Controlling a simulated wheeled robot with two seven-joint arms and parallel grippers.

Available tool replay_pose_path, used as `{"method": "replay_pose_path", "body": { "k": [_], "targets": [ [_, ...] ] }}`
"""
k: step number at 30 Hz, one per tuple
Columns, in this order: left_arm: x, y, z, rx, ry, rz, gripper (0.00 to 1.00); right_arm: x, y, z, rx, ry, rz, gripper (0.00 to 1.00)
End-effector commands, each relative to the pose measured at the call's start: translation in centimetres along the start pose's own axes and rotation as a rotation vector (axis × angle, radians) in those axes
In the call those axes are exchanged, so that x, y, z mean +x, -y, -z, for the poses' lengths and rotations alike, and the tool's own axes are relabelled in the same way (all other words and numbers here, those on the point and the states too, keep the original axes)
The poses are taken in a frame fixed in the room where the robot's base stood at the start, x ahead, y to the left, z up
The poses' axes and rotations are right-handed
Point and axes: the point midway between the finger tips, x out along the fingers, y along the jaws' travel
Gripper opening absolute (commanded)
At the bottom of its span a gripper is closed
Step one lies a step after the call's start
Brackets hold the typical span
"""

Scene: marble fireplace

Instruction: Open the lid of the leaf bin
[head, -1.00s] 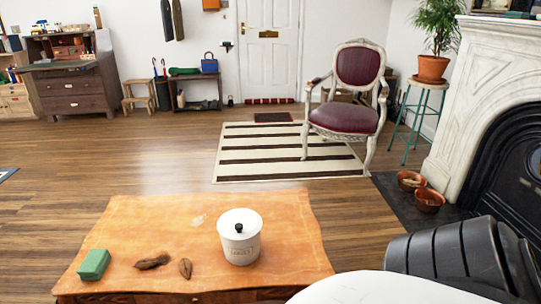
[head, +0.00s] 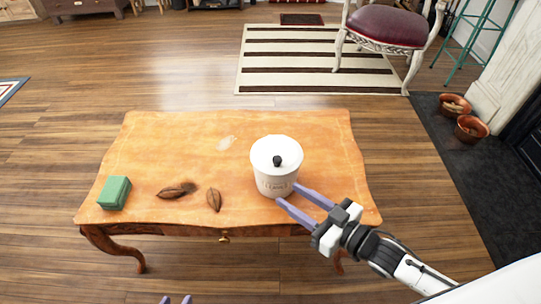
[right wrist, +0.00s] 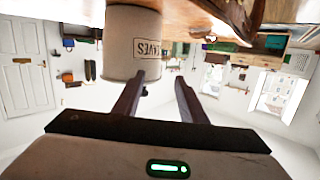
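The leaf bin (head: 274,180) is a white round canister with dark lettering, standing upright on the orange wooden table. Its white lid (head: 262,148) with a black knob (head: 278,161) sits on top, seemingly closed. My right gripper (head: 288,193) is open and empty, its purple fingers pointing at the bin's lower front right side. The right wrist view is upside down and shows the bin (right wrist: 120,50) beyond the spread fingers, not between them. Contact cannot be told. My left gripper (head: 176,299) shows only two separated fingertips at the bottom edge, empty.
The table (head: 180,138) also holds a green block (head: 114,193), a dark dried leaf or pod (head: 176,190) and a brown pod (head: 214,199) left of the bin. The table's right part is clear. A chair (head: 387,25) and striped rug (head: 300,75) lie beyond.

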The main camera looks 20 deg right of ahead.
Motion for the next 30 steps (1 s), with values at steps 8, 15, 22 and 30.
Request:
{"method": "replay_pose_path", "body": {
  "k": [8, 15, 22, 30],
  "targets": [
    [0.0, -0.2, -0.1, -0.012, -0.014, -0.005, 0.31, 0.5, -4.1, 3.9, -0.056, -0.151, 0.133, 0.38],
    [0.2, -0.2, 0.1, -0.016, -0.026, -0.007, 0.31, 3.2, -3.8, 4.6, -0.054, -0.165, 0.142, 0.38],
    [0.7, -0.1, -0.3, -0.023, -0.032, -0.009, 0.31, 7.9, -3.1, 5.3, -0.055, -0.164, 0.141, 0.38],
    [0.7, -0.2, -0.2, -0.031, -0.043, -0.012, 0.31, 11.4, -2.5, 5.8, -0.055, -0.16, 0.14, 0.38]
  ]
}}
